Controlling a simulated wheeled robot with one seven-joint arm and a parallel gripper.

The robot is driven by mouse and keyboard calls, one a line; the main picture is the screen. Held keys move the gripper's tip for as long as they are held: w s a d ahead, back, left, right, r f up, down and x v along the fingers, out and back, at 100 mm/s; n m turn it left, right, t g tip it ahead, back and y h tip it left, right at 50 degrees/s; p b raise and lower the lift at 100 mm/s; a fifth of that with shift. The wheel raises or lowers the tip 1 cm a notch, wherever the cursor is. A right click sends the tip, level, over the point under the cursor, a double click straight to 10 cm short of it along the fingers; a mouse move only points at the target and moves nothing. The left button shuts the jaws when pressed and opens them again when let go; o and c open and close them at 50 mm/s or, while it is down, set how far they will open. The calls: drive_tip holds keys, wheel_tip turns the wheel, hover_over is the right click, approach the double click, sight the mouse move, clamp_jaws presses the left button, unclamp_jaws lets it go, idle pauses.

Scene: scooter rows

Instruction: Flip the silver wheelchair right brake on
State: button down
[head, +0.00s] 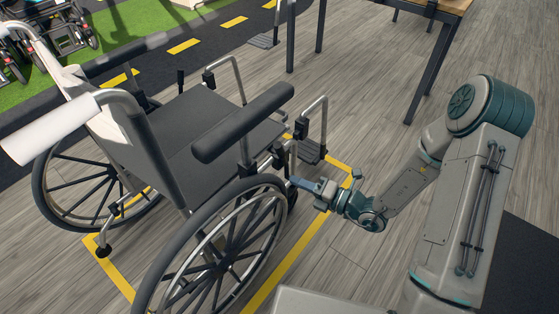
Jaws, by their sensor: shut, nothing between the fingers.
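The silver wheelchair (205,145) stands at the left, with a black seat, black armrests and large spoked wheels. Its near wheel (222,255) faces me. A small dark part (278,154) shows at the front of that wheel, below the armrest; I cannot tell whether it is the right brake lever or how it is set. A similar dark upright lever (181,82) shows on the far side. My gripper (298,183) is shut and empty, its tips just in front of the near wheel's upper front. Contact with the chair cannot be made out.
Yellow floor lines (290,262) frame the chair. The footrests (312,150) and their tubes stick out just behind my gripper. A table (445,8) with dark legs stands at the back right. The wooden floor between is clear. Scooters (70,32) stand at the far left.

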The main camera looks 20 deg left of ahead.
sight(280, 157)
drive_tip(key=shift+a, duration=0.1)
drive_tip(key=b+x, duration=0.4)
drive_tip(key=x, duration=0.6)
drive_tip(key=shift+a+f, duration=0.15)
drive_tip(key=shift+a, duration=0.05)
drive_tip(key=shift+w+d+r+b, duration=0.2)
drive_tip(key=shift+w+d+r, duration=0.1)
drive_tip(key=shift+w+d, duration=0.25)
drive_tip(key=shift+w+d+r+b, duration=0.2)
drive_tip(key=shift+w+d+r, duration=0.05)
drive_tip(key=shift+w+d, duration=0.3)
drive_tip(key=shift+w+d+r, duration=0.2)
drive_tip(key=shift+w+r, duration=0.1)
drive_tip(key=shift+w, duration=0.1)
drive_tip(key=shift+w+d+r+p, duration=0.1)
drive_tip(key=shift+w+r+p, duration=0.15)
drive_tip(key=shift+p, duration=0.45)
